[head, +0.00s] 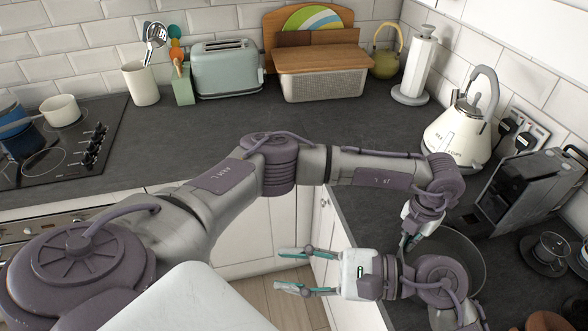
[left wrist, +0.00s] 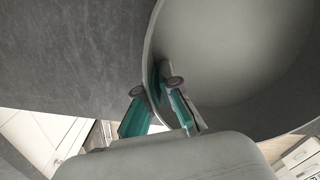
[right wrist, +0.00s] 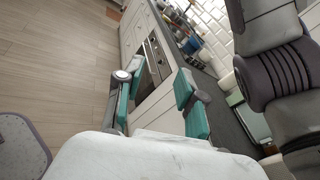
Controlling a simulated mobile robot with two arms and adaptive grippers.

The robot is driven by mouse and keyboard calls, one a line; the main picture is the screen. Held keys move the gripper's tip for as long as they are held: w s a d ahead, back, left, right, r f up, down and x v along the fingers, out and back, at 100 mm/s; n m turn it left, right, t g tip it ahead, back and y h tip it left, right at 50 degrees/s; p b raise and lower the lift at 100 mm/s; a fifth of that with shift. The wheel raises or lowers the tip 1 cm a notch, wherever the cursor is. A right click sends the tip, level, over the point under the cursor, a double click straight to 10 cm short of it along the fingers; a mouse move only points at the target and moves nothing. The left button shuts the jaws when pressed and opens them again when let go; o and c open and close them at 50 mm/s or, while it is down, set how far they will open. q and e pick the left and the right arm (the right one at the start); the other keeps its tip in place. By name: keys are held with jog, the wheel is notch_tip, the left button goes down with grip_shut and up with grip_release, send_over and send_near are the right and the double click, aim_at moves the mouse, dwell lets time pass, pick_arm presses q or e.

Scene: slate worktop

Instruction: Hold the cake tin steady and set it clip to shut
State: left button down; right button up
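The cake tin (head: 462,248) is a round dark-grey pan on the right-hand worktop, partly hidden behind my right arm. It fills the upper right of the left wrist view (left wrist: 235,50). My left gripper (head: 406,238) is at the tin's near-left rim; its fingers (left wrist: 157,90) lie on either side of the wall, close against it, and look shut on it. My right gripper (head: 290,270) is open and empty, pointing left over the floor, away from the tin; its spread fingers also show in the right wrist view (right wrist: 158,82). I cannot make out the clip in any view.
A white kettle (head: 455,135) and a dark coffee machine (head: 525,190) stand behind the tin. A glass cup on a dark saucer (head: 548,258) is to its right. A toaster (head: 226,68) and bread bin (head: 322,80) line the back. The back worktop's middle is clear.

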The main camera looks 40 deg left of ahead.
dwell(0.6)
jog(key=w+d+f+m+t+h, duration=0.1)
jog(key=w+d+m+t+h, duration=0.35)
jog(key=w+h, duration=0.3)
jog(key=w+d+f+m+t+h, duration=0.2)
jog(key=w+d+m+t+h, duration=0.15)
jog(key=w+d+h, duration=0.45)
jog(key=shift+y, duration=0.75)
jog(key=f, duration=0.3)
jog(key=a+f, duration=0.1)
jog(key=f, duration=0.7)
jog(key=shift+w+a+f, duration=0.1)
jog(key=shift+w+a, duration=0.2)
jog(key=shift+c, duration=0.3)
grip_shut()
